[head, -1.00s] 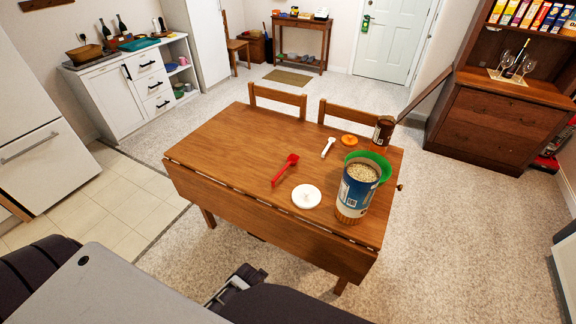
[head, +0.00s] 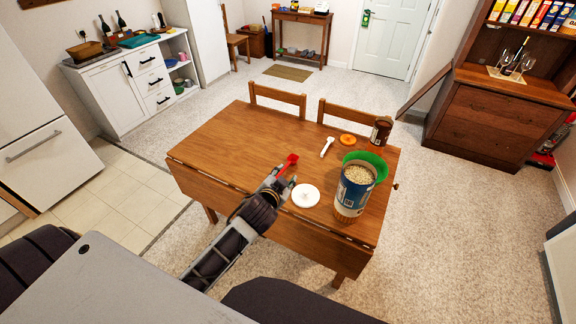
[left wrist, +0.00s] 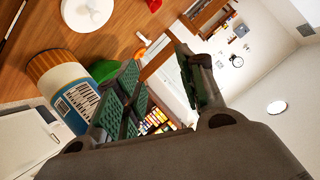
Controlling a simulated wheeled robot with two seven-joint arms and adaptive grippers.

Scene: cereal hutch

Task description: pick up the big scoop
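The big scoop is red (head: 289,162) and lies on the wooden table (head: 222,143). In the head view its bowl end shows, and my left gripper hides most of its handle. A small red part of it (left wrist: 153,5) shows at the top edge of the left wrist view. My left gripper (head: 281,181) is in front of the scoop in the head view. Its padded fingers (left wrist: 160,85) are spread apart with nothing between them in the left wrist view. Whether it touches the scoop cannot be told. My right gripper is not in view.
A white lid (head: 305,196) lies just right of my left gripper. A blue tub of oats (head: 352,194), a green bowl (head: 378,164), a smaller white scoop (head: 327,147), an orange lid (head: 348,140) and a brown jar (head: 381,130) stand farther right. The table's left part is clear.

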